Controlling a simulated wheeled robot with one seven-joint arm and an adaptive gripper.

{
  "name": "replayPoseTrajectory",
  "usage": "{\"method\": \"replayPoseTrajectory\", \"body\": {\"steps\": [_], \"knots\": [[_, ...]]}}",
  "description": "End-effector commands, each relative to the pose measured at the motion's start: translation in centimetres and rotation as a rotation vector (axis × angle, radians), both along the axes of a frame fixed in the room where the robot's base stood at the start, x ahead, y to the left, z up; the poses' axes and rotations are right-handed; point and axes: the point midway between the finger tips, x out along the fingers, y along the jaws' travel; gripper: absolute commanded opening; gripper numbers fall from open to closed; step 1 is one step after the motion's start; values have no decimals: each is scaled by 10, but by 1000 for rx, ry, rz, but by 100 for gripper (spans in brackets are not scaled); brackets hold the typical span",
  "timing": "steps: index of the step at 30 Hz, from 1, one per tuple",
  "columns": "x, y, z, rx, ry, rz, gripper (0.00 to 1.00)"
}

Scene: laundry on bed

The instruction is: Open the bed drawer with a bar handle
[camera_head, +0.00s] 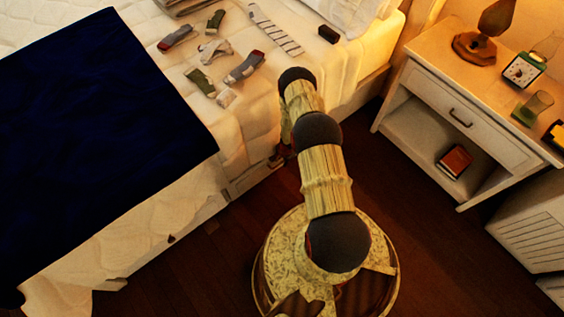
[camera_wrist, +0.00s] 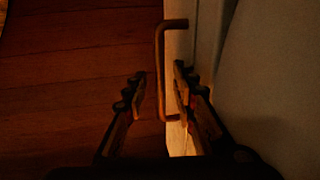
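The bed drawer front (camera_head: 250,176) is a pale panel low on the bed's side, partly hidden by bedding and my arm. In the wrist view the drawer front (camera_wrist: 178,138) appears edge-on, dim, beside the floor. Its bar handle (camera_wrist: 159,70) is a thin brownish bar bent at both ends. My gripper (camera_wrist: 158,80) is open, with one dark finger on each side of the bar in the picture. The right finger overlaps the strip between bar and drawer front. I cannot tell whether either finger touches the bar. In the head view my gripper (camera_head: 279,156) is mostly hidden at the drawer.
A nightstand (camera_head: 415,110) with its own handled drawer stands to the right, with a lamp and clock on top. Socks and a dark blue blanket (camera_head: 90,130) lie on the bed. Bare wooden floor (camera_head: 205,250) lies before the bed.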

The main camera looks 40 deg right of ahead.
Motion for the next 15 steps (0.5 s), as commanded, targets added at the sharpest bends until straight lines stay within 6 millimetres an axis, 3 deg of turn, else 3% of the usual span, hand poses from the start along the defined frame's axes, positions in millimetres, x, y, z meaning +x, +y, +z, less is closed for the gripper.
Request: {"method": "replayPoseTrajectory", "body": {"steps": [6, 15], "knots": [[0, 0, 1, 0, 0, 0, 26], [0, 0, 1, 0, 0, 0, 9]]}}
